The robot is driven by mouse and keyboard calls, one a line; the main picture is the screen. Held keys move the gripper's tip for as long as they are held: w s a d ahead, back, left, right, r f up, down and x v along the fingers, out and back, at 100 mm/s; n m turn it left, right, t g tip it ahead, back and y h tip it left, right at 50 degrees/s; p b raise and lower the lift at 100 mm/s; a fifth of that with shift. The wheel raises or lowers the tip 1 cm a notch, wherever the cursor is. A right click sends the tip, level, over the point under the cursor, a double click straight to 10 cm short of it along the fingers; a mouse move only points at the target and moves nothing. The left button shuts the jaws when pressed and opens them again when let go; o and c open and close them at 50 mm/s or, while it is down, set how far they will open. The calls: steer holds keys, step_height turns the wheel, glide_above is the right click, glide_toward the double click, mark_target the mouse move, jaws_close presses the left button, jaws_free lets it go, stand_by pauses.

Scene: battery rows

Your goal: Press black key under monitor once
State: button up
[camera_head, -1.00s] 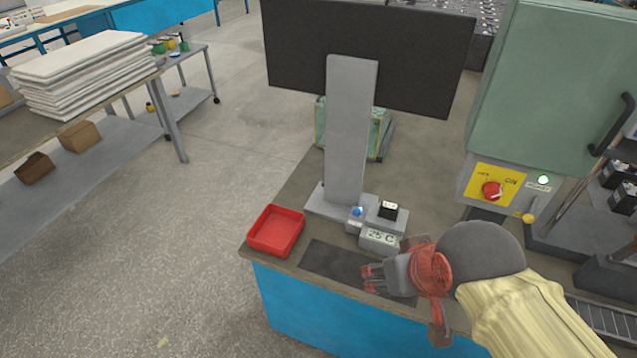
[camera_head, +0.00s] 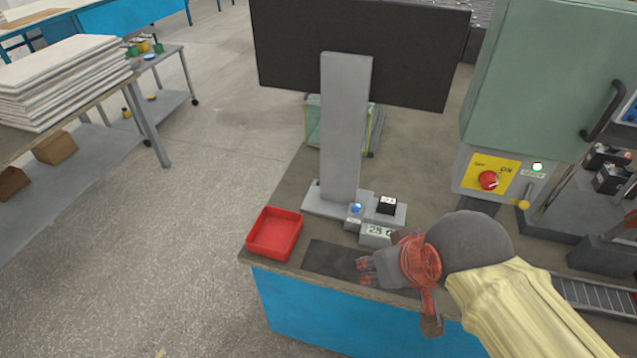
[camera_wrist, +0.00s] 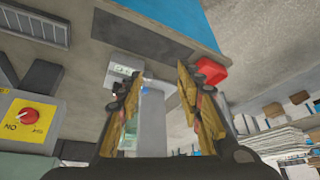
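The black key (camera_head: 387,205) is a small black block with a white label, on a grey base at the foot of the monitor stand. The monitor (camera_head: 360,50) stands above and behind it. A blue button (camera_head: 355,208) is left of the key, and a small display (camera_head: 375,231) is in front of it. My gripper (camera_head: 364,272) is over the dark mat, in front of the display, apart from the key. In the wrist view my gripper (camera_wrist: 157,78) has its two fingers spread with nothing held; the left finger partly covers the display area, and I cannot make out the key clearly.
A red tray (camera_head: 274,234) sits at the table's left front corner. A green machine cabinet (camera_head: 540,80) with a red knob (camera_head: 488,180) on a yellow panel stands at the right. The dark mat (camera_head: 328,258) is clear left of my gripper.

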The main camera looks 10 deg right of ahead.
jaws_close()
stand_by(1.5)
